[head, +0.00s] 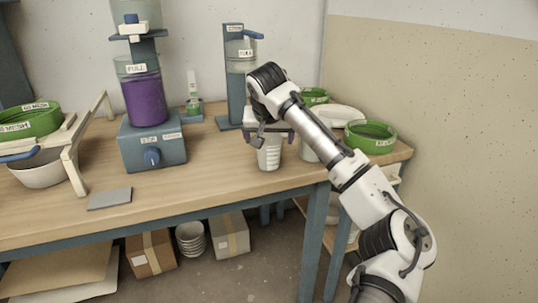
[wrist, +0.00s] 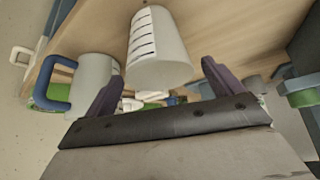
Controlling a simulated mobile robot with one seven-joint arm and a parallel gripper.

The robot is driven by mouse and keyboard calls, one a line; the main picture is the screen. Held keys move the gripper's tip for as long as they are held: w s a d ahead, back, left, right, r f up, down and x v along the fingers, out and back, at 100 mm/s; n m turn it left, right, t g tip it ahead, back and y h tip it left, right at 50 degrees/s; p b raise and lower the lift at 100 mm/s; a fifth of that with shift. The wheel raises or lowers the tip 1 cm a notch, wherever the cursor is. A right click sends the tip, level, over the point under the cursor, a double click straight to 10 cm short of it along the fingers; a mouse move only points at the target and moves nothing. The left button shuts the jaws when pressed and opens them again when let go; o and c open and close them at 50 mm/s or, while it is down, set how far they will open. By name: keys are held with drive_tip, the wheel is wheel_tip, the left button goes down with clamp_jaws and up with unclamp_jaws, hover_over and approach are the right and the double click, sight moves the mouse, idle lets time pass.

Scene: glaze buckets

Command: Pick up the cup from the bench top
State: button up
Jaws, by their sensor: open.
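The cup (head: 269,156) is pale and translucent, with dark graduation lines. It stands upright on the wooden bench top (head: 215,160) near its front edge. My gripper (head: 269,141) is open, around the cup's upper part or just above it in the head view. In the wrist view the cup (wrist: 157,50) shows between the lines of the two spread fingers (wrist: 162,74), with a gap on each side. I cannot tell how far the fingers reach along it. The gripper hides part of the cup's top in the head view.
A grey jug (wrist: 93,72) with a blue handle stands close beside the cup. Green sieves (head: 372,134) and a white bowl (head: 336,114) are to the right. A blue mixer (head: 153,146) with a purple container and a blue stand (head: 234,85) are to the left and behind.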

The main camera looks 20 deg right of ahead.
sight(269, 142)
drive_tip(key=x, duration=0.3)
drive_tip(key=shift+f, duration=0.15)
drive_tip(key=shift+c, duration=0.3)
drive_tip(key=c, duration=1)
drive_tip(key=shift+o, duration=0.2)
